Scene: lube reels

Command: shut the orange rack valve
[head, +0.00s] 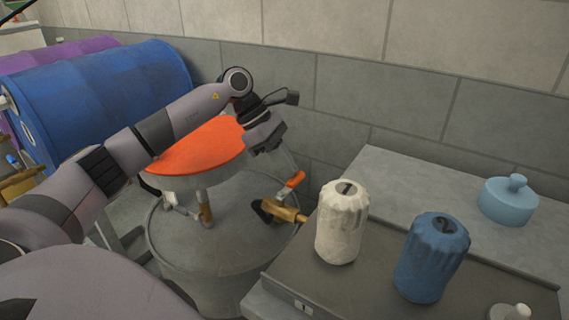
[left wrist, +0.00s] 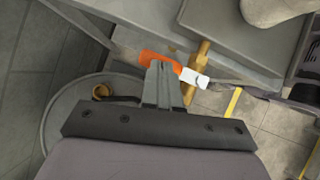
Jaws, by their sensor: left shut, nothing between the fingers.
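The valve's orange lever (head: 295,179) sits above a brass valve body (head: 284,212) beside the grey drum, left of the white canister. My left gripper (head: 291,164) reaches down from above, its fingers shut and empty, with tips close to the lever. In the left wrist view the shut fingers (left wrist: 160,66) overlap the orange lever (left wrist: 178,67), hiding part of it. A brass pipe (left wrist: 201,50) and a white piece (left wrist: 194,79) show just right of the fingers. I cannot tell whether the fingers touch the lever. My right gripper is not in view.
An orange-topped reel (head: 200,146) stands on the grey drum (head: 165,240) under my left forearm. A white canister (head: 342,222), a blue canister (head: 431,258) and a light blue lidded pot (head: 508,202) stand on the grey bench. A blue barrel (head: 100,90) lies at left.

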